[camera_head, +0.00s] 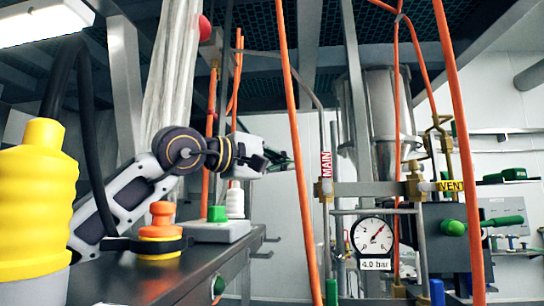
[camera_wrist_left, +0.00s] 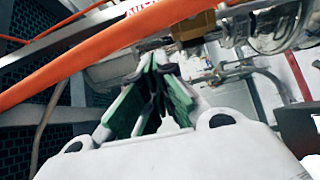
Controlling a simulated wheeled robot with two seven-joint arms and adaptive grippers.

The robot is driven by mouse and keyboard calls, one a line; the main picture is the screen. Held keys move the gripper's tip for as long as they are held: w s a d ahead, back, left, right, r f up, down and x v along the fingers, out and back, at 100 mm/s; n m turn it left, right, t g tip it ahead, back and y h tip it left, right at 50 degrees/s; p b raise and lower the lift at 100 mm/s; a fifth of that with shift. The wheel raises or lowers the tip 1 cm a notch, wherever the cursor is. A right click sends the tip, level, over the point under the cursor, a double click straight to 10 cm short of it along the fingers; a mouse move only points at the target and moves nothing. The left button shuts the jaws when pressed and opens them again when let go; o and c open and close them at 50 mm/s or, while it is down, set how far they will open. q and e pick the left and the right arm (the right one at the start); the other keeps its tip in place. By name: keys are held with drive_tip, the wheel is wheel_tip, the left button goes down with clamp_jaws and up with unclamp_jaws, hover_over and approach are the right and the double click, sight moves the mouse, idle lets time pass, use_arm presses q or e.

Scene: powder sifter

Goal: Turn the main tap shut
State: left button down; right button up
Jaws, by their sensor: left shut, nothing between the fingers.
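The main tap is a brass body (camera_head: 324,189) on the pipework right of centre in the head view. A red MAIN label (camera_head: 326,165) stands upright just above it. In the wrist view a brass fitting (camera_wrist_left: 194,25) and part of a red-lettered label (camera_wrist_left: 140,6) show beyond the fingers. My left gripper (camera_head: 287,163) is left of the tap, at about label height. Its green-padded fingers (camera_wrist_left: 157,62) are closed together at the tips and empty. They look apart from the tap. My right gripper is not in view.
An orange hose (camera_head: 303,190) hangs between my left gripper and the tap; it crosses the wrist view (camera_wrist_left: 90,62). A gauge (camera_head: 372,236) marked 4.0 bar sits below the pipe. The VENT tap (camera_head: 416,187) is farther right. A dark bench (camera_head: 150,280) holds several items at left.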

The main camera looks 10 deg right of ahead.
sight(327, 173)
use_arm(q)
drive_tip(key=d, duration=0.1)
drive_tip(key=s+d+p, duration=0.1)
drive_tip(key=d, duration=0.1)
drive_tip(key=shift+s+d, duration=0.1)
drive_tip(key=shift+d, duration=0.15)
drive_tip(key=shift+s, duration=0.15)
